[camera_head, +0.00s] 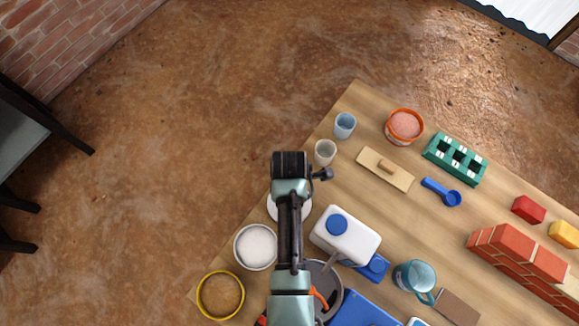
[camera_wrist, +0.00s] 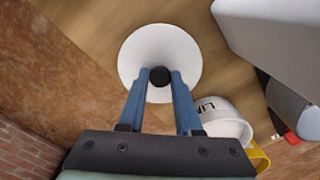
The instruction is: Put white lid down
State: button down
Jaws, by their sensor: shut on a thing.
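The white lid (camera_wrist: 160,40) is a round white disc with a dark knob (camera_wrist: 160,78) at its middle. My gripper (camera_wrist: 160,77) is shut on that knob, one blue finger on each side. In the head view the white lid (camera_head: 272,208) shows only as pale edges beside my arm, near the table's left edge; my arm hides its middle and my fingers. The lid is over the wooden table top; I cannot tell whether it touches the wood or hangs just above it.
A white-filled bucket (camera_head: 256,247) stands close to the lid. A white jug with a blue cap (camera_head: 345,236) stands right of my arm. A cream cup (camera_head: 325,152) and a blue cup (camera_head: 344,125) stand beyond. The table's left edge is near; bare floor lies past it.

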jog(key=shift+f, duration=0.2)
jog(key=c, duration=0.6)
grip_release()
jog(key=shift+r, duration=0.1)
